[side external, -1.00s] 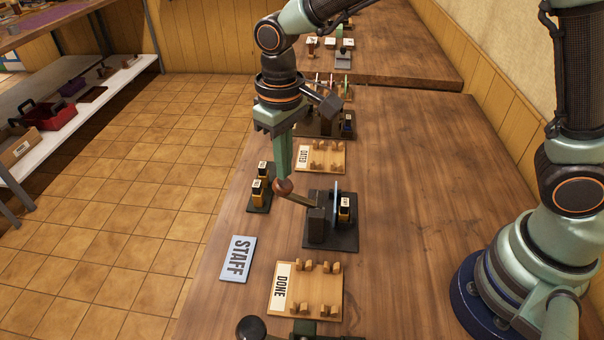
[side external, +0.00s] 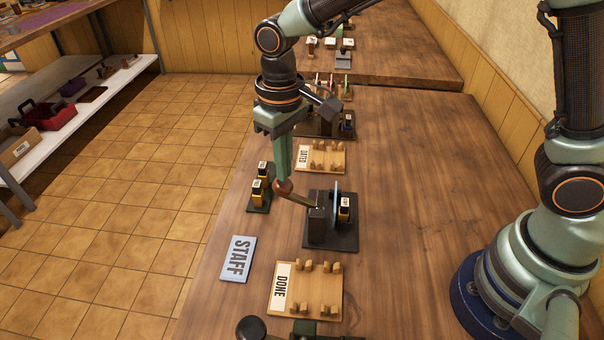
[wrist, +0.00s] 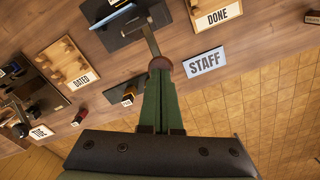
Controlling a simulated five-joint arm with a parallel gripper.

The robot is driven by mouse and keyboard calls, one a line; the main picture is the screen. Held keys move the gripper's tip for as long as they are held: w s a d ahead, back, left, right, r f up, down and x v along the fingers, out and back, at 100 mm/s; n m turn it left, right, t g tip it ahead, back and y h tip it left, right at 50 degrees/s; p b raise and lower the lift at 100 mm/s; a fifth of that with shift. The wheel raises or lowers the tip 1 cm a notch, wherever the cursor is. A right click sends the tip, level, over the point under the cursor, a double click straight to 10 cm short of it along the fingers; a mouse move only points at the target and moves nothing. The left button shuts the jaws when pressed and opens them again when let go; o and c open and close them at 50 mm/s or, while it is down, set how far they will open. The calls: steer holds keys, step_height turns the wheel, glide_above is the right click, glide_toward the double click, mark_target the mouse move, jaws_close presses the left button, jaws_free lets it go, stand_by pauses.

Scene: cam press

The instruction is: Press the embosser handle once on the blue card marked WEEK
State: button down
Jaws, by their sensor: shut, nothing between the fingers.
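The dark embosser (side external: 333,236) stands on the table. Its lever handle (side external: 300,199) sticks out to the left and ends in a brown ball knob (side external: 283,189). A blue card (side external: 336,203) stands nearly edge-on in the embosser; it also shows in the wrist view (wrist: 114,18). I cannot read any marking on it. My gripper (side external: 282,178) is shut and empty, pointing down, with its tips at the top of the knob, apparently touching it. The wrist view also shows the knob (wrist: 160,63) at the fingertips.
A pale blue STAFF card (side external: 238,260) lies flat at the front left. A wooden DONE rack (side external: 312,293) is in front, a DATED rack (side external: 320,157) behind. A dark stand with yellow-and-black stampers (side external: 258,190) is left of the knob.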

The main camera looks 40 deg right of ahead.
mark_target(287, 184)
steer(key=shift+f, duration=1.35)
steer(key=shift+s+f, duration=0.15)
steer(key=shift+f, duration=0.55)
steer(key=shift+d, duration=0.1)
steer(key=shift+r, duration=2.4)
